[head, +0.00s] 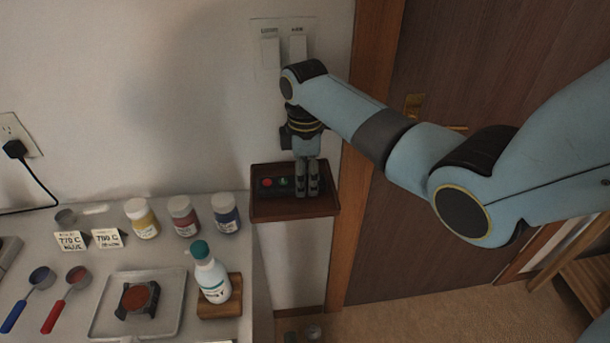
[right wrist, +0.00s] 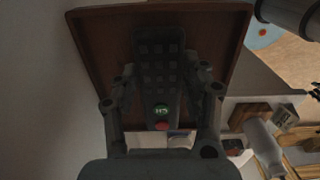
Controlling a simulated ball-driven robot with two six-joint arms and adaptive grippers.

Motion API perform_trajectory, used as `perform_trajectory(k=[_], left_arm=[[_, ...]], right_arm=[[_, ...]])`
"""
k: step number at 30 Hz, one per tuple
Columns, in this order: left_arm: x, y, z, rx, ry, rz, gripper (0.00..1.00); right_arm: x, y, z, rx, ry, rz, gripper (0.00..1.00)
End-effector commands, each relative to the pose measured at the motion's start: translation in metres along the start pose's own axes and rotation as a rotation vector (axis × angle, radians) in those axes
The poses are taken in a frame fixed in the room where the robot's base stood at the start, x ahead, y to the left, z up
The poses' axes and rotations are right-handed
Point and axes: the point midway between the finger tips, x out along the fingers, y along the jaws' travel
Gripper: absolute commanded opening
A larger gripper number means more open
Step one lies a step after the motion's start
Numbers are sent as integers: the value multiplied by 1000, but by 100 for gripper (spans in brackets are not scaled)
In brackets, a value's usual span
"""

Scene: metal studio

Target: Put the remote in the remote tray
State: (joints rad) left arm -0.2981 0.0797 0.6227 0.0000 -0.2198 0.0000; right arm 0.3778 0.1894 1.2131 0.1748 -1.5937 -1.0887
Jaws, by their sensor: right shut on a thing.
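The remote (head: 268,184) is a dark bar with a red and a green button. In the head view it lies level over the remote tray (head: 290,210), a small brown tray on the wall beside the door frame. My right gripper (head: 307,190) points down and is shut on the remote, covering its right part. In the right wrist view the remote (right wrist: 158,65) shows between the fingers, with the brown tray (right wrist: 100,50) behind it. I cannot tell whether the remote touches the tray floor. My left gripper is out of view.
A white bench (head: 70,225) stands left of the tray. A white bottle with a teal cap (head: 211,275), several jars and two scoops stand on it. Wall switches (head: 284,47) sit above the tray, close to my right arm. A brown door (head: 450,130) is at right.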

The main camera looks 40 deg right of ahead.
Motion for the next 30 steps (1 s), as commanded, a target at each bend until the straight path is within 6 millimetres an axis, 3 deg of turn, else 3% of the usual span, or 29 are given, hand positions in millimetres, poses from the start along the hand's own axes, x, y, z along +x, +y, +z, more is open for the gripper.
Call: perform_trajectory(k=[7, 8, 12, 23, 30], left_arm=[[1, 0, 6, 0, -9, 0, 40], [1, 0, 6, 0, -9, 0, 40], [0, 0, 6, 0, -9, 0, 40], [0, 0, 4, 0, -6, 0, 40], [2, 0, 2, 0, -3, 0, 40]], right_arm=[[3, 0, 0, 0, 0, -1, 9], [3, 0, 0, 0, 0, -1, 49], [2, 0, 0, 0, 0, -1, 67], [-4, 0, 0, 0, 0, 1, 68], [-49, 1, 0, 0, 1, 4, 68]])
